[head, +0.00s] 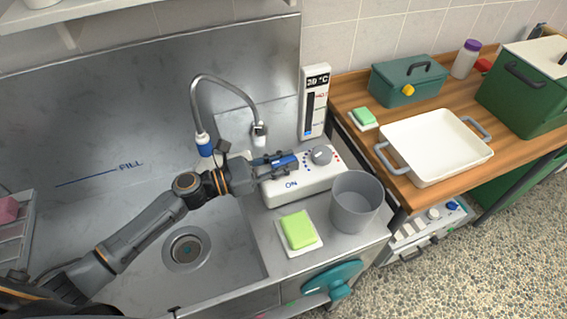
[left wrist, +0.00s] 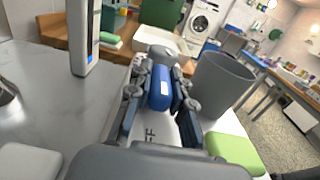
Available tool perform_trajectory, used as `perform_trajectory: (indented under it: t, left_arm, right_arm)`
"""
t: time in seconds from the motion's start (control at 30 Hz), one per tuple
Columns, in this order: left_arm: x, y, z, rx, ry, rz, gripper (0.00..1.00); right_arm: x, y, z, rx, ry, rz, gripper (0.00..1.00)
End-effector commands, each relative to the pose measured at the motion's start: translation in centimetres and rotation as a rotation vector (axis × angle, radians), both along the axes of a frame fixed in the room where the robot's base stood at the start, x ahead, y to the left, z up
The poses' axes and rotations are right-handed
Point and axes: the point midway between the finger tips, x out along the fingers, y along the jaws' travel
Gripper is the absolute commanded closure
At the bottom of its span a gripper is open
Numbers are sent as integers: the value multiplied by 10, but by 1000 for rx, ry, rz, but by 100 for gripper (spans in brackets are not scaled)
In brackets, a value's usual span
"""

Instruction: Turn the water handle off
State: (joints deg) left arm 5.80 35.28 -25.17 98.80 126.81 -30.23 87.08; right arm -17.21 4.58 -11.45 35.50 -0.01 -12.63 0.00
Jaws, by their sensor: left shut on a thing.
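The blue water handle (head: 287,162) sits on top of a white control box (head: 308,186) marked ON at the front. My left gripper (head: 272,161) is shut on the handle. In the left wrist view the blue handle (left wrist: 161,86) lies between the two fingers (left wrist: 160,104), and part of an OFF label shows below it. A grey round knob (head: 320,155) with red and blue dots stands right of the handle. The curved metal faucet (head: 222,82) rises behind the sink; I cannot tell whether water runs from it. My right gripper is not in view.
A grey bucket (head: 357,204) stands close to the box's right end. A green sponge on a white dish (head: 298,231) lies in front. A display panel (head: 314,102) stands behind. The steel sink (head: 120,200) is left. A white tray (head: 436,145) sits on the wooden counter.

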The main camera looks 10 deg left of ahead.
Motion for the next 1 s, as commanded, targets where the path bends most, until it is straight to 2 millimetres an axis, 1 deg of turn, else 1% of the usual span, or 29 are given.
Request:
perform_trajectory:
  t: [0.5,0.53,0.57,0.6,0.63,0.9,1.0]
  left_arm:
    - [0,-1,1,-1,-2,-20,100]
    - [0,-1,1,-1,-2,-20,76]
    - [0,-1,1,-1,-2,-20,69]
    - [0,-1,1,-1,-2,-20,61]
    - [0,-1,1,-1,-2,-20,57]
    - [0,0,0,-1,-1,-20,57]
    - [-2,3,0,-1,1,-20,57]
  right_arm:
    - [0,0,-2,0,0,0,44]
    - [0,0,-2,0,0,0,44]
    - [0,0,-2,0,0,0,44]
    - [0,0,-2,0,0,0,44]
    - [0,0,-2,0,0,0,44]
    - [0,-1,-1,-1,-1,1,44]
    - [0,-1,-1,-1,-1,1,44]
